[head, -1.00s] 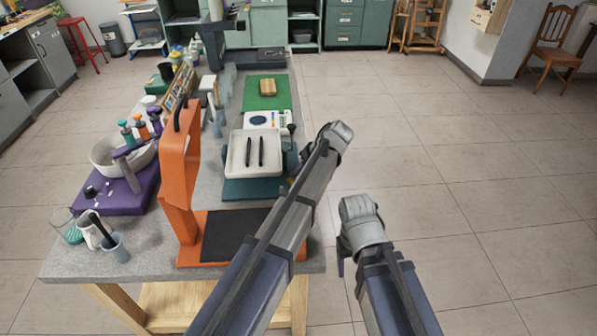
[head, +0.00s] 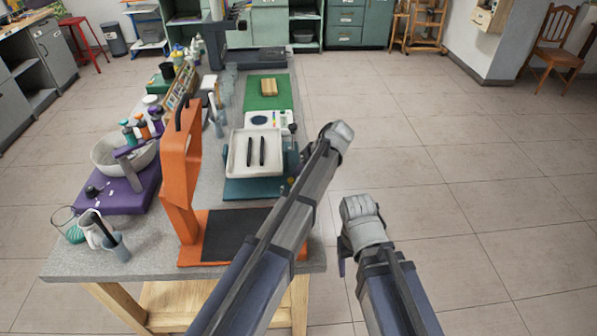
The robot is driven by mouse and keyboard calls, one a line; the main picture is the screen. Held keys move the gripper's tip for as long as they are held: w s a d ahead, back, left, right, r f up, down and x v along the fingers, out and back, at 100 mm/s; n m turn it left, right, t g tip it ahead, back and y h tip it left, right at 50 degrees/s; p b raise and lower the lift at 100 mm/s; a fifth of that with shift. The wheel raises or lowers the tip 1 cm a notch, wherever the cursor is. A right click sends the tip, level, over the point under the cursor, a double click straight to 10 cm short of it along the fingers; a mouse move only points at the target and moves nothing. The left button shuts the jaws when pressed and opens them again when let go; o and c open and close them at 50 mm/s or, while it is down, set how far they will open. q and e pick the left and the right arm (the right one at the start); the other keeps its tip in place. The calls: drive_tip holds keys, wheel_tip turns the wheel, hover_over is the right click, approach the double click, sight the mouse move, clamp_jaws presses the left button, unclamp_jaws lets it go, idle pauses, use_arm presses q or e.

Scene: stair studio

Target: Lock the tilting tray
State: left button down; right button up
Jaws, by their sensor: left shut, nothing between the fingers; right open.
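The tilting tray (head: 236,165) is a white, shallow tray holding two dark bars. It sits on a teal base (head: 250,188) on the grey workbench; I cannot tell whether it is level or locked. A dark knob (head: 292,128) stands by its far right corner. My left arm reaches past the tray's right side, and my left gripper (head: 325,150) is shut and empty, its fingers mostly hidden by the arm. My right gripper (head: 343,258) is open and empty over the floor, right of the bench, with its fingers only partly visible.
An orange frame (head: 182,165) with a black pad stands in front of the tray. A green mat (head: 268,88) with a sponge-like block is behind. The floor to the right is clear.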

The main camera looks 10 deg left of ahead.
use_arm(q)
drive_tip(key=shift+s+d, duration=0.1)
idle(0.5)
drive_tip(key=shift+s+d, duration=0.5)
drive_tip(key=shift+w, duration=0.15)
